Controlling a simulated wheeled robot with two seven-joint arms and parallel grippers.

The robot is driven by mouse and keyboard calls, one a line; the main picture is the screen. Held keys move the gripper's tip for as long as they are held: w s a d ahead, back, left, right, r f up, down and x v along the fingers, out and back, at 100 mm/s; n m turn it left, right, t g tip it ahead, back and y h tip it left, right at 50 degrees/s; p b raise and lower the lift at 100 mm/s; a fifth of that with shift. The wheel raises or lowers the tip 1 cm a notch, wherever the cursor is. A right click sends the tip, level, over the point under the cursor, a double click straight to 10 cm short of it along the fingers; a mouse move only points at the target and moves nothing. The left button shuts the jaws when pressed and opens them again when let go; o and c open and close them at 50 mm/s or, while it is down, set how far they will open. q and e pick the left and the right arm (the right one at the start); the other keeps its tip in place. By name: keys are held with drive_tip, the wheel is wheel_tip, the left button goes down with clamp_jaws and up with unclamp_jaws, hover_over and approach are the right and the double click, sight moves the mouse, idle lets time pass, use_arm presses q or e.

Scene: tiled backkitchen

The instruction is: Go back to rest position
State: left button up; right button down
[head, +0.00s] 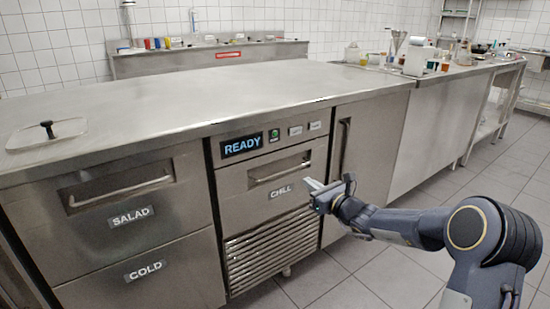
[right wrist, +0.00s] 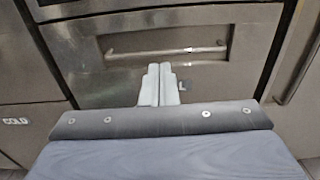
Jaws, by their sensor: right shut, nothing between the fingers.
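My right gripper (head: 318,187) is held out in front of the steel counter, by the drawer labelled CHILL (head: 268,193). In the right wrist view its two pale fingers (right wrist: 159,84) lie together, shut with nothing between them. They point at the drawer front, below its bar handle (right wrist: 165,50). I cannot tell whether the fingertips touch the drawer front; the handle is not between them. The CHILL drawer looks closed. My left gripper is not in view.
The SALAD drawer (head: 115,200) and COLD drawer (head: 150,278) are closed at the left. A lidded insert (head: 45,135) sits on the bare countertop (head: 200,100). Jars and equipment (head: 430,62) stand at the back right. Tiled floor (head: 400,270) is clear around my right arm.

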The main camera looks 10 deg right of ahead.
drive_tip(key=s+a+r+n+g+y, duration=0.25)
drive_tip(key=s+a+r+n, duration=0.2)
drive_tip(key=s+n, duration=0.4)
drive_tip(key=s+a+r+n+g+y, duration=0.25)
drive_tip(key=s+a+n+g, duration=0.2)
drive_tip(key=s+n, duration=0.4)
drive_tip(key=s+d+f+n+g+h, duration=0.1)
drive_tip(key=s+f+n+h, duration=0.25)
drive_tip(key=s, duration=0.55)
drive_tip(key=s+d+f+n+g+h, duration=0.2)
drive_tip(key=s+f+n, duration=0.3)
drive_tip(key=s, duration=0.5)
drive_tip(key=s+d+f+n+g+h, duration=0.1)
drive_tip(key=s+f+n+h, duration=0.25)
drive_tip(key=s, duration=0.55)
wheel_tip(320, 180, up, 34)
drive_tip(key=p, duration=3.4)
drive_tip(key=shift+w+n+y, duration=0.2)
drive_tip(key=shift+n+y, duration=0.2)
